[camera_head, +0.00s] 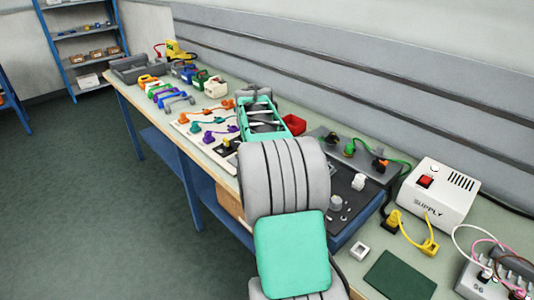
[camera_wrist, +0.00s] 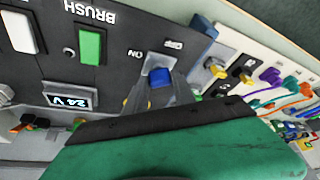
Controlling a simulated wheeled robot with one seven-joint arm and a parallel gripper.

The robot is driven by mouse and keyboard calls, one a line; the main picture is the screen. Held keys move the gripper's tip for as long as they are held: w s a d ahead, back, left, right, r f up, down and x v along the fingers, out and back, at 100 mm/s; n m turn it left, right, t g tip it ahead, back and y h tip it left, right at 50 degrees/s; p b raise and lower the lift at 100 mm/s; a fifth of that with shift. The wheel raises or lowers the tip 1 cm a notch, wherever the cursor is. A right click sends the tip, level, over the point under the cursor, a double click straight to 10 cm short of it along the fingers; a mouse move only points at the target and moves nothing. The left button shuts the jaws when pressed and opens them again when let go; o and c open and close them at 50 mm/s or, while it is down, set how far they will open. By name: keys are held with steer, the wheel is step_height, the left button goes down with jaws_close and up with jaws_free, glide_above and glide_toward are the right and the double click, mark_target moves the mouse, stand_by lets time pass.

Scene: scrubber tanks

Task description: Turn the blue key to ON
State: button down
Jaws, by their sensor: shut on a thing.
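The blue key (camera_wrist: 160,74) sits on a dark control panel (camera_wrist: 120,62), in the wrist view. My gripper (camera_wrist: 161,86) is shut on it, with a grey finger on either side. An "ON" label lies just left of the key and a second small label above right of it. Which label the key points at I cannot tell, as the fingers cover much of it. In the head view my gripper (camera_head: 258,97) reaches over the bench, and the key is hidden there.
The panel also carries a green switch (camera_wrist: 90,46) under "BRUSH", a white switch (camera_wrist: 18,32) and a lit "24 V" display (camera_wrist: 68,101). Beside it are boards with coloured connectors (camera_wrist: 270,76).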

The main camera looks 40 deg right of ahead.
steer(key=shift+m, duration=0.3)
steer(key=c, duration=1)
jaws_free()
steer(key=shift+c, duration=0.2)
steer(key=v, duration=0.7)
steer(key=shift+a+r, duration=0.2)
steer(key=shift+r, duration=0.2)
